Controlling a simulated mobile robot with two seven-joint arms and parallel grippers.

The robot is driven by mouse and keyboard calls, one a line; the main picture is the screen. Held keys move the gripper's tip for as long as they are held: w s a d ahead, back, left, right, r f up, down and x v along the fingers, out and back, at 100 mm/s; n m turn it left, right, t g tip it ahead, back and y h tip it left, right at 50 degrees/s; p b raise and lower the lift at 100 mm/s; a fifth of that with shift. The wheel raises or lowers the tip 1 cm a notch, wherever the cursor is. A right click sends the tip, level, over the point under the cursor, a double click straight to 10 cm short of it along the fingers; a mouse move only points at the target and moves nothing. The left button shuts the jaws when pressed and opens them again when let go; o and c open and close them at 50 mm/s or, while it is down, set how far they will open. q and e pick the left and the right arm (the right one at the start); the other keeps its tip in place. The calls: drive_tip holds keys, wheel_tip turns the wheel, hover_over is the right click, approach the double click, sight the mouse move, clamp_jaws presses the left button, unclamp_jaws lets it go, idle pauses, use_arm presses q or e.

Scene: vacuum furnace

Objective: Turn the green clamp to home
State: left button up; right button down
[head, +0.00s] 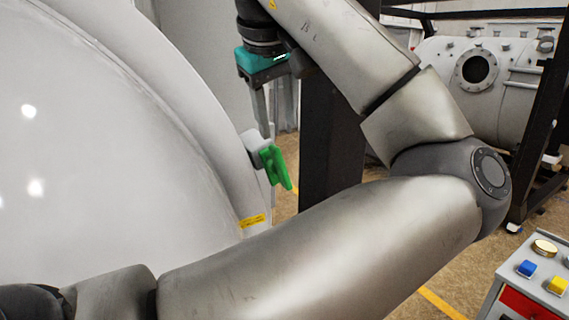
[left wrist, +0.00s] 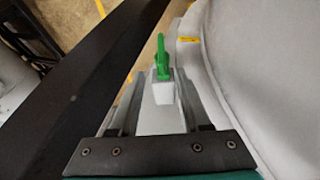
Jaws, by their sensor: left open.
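The green clamp (head: 275,166) is a bright green handle on a pale grey block at the rim of the big white furnace door (head: 110,150). In the head view the handle slants down to the right. My left gripper (head: 261,120), with a teal body, points down just above the clamp and is open. In the left wrist view the green clamp (left wrist: 161,58) stands ahead of the fingers, with its pale block between them. I cannot tell whether a finger touches the block. My right gripper is not in view.
A dark post (head: 332,140) stands right of the clamp, close to the gripper. A control box (head: 530,285) with coloured buttons is at the lower right. A metal vessel (head: 480,85) stands at the back right. A yellow label (head: 252,220) is on the rim below the clamp.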

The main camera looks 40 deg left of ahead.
sight(282, 184)
use_arm(q)
drive_tip(key=x, duration=1.2)
drive_tip(key=shift+s+f, duration=0.1)
drive_tip(key=shift+f, duration=0.15)
drive_tip(key=shift+w+a+f, duration=0.25)
drive_tip(key=shift+w+f, duration=0.05)
drive_tip(key=shift+f, duration=0.35)
drive_tip(key=shift+w+a+f, duration=0.1)
drive_tip(key=shift+w+f, duration=0.1)
drive_tip(key=shift+f, duration=0.15)
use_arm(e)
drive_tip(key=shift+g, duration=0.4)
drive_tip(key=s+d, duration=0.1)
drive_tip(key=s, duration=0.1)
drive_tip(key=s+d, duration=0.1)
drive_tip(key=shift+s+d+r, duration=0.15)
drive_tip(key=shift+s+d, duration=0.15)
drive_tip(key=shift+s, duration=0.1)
use_arm(q)
drive_tip(key=shift+c, duration=0.4)
clamp_jaws()
